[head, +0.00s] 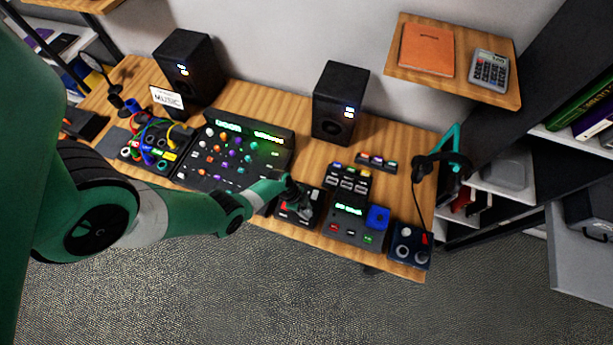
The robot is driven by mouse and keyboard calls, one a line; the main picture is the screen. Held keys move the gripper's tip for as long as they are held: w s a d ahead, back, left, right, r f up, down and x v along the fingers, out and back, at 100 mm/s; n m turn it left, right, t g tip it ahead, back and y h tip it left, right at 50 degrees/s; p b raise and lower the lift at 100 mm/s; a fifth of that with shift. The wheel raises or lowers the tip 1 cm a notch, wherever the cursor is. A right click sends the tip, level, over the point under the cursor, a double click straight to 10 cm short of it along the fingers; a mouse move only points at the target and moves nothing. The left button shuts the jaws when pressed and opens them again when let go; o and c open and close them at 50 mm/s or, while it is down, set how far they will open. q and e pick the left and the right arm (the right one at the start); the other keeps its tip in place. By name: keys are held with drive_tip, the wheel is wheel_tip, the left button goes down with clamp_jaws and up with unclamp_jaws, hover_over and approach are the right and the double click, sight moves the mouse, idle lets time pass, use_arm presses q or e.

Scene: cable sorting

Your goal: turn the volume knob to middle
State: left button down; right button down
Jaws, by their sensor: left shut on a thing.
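My left arm comes in from the left, and its gripper (291,192) is over a small black device (312,213) with red and white parts at the front of the desk. The gripper is shut on a control there. The fingers hide that control, so I cannot see whether it is the volume knob or how far it is turned. My right gripper is not in view.
A mixer (240,150) with coloured knobs and a patch box (158,143) with cables stand left. A pad device (350,212) with a blue knob and a two-knob box (408,244) stand right. Two speakers (339,104) (190,66) are behind.

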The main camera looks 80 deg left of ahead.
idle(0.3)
use_arm(q)
drive_tip(key=shift+c, duration=2.3)
unclamp_jaws()
drive_tip(key=p+v, duration=1.1)
drive_tip(key=p, duration=0.1)
drive_tip(key=shift+r, duration=0.3)
